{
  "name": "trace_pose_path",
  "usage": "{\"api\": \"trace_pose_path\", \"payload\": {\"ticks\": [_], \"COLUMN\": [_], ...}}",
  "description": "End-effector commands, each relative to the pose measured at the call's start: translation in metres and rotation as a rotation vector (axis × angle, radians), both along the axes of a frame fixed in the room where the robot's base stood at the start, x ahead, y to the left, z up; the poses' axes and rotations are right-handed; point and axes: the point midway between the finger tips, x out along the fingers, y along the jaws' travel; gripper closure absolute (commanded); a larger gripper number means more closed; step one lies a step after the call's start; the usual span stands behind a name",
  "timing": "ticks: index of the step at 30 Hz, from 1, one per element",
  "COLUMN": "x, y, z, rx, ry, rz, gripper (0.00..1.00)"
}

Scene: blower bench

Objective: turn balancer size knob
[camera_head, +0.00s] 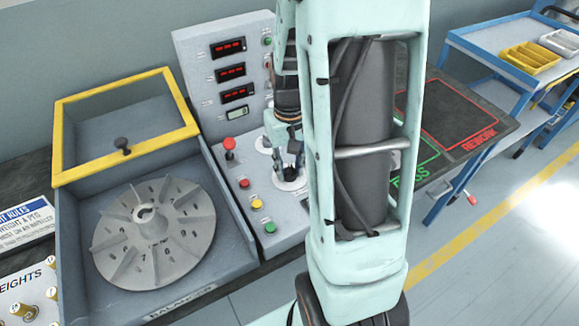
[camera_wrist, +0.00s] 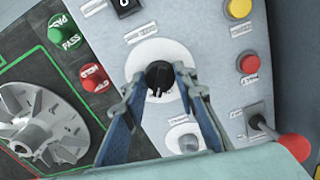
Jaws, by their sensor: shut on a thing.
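A black knob (camera_wrist: 158,73) sits at the middle of a round white dial plate on the grey control panel in the wrist view. My gripper (camera_wrist: 161,84) reaches down to the panel with one finger on each side of this knob and is shut on it. The label by the dial is too small to read. In the head view my gripper (camera_head: 291,166) is low at the control panel (camera_head: 205,62), over a white dial plate (camera_head: 289,182). The knob itself is hard to make out there behind the fingers.
A second dial with a pale knob (camera_wrist: 188,142) is close by. The balancer's bladed wheel (camera_head: 155,230) and yellow-framed cover (camera_head: 122,128) stand left.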

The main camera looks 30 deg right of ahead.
Motion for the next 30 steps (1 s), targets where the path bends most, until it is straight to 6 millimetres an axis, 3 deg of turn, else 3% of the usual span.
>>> {"api": "trace_pose_path", "payload": {"ticks": [20,21,26,30], "x": [0.0007,0.0007,0.0005,0.0004], "y": [-0.0001,-0.0001,-0.0001,0.0], "z": [0.0005,0.0005,0.0004,0.0003], "rx": [0.0,0.0,0.0,0.0], "ry": [-0.002,-0.002,-0.001,-0.001], "rz": [-0.085,-0.085,-0.085,-0.084], "gripper": [0.98,0.73,0.56,0.56]}}
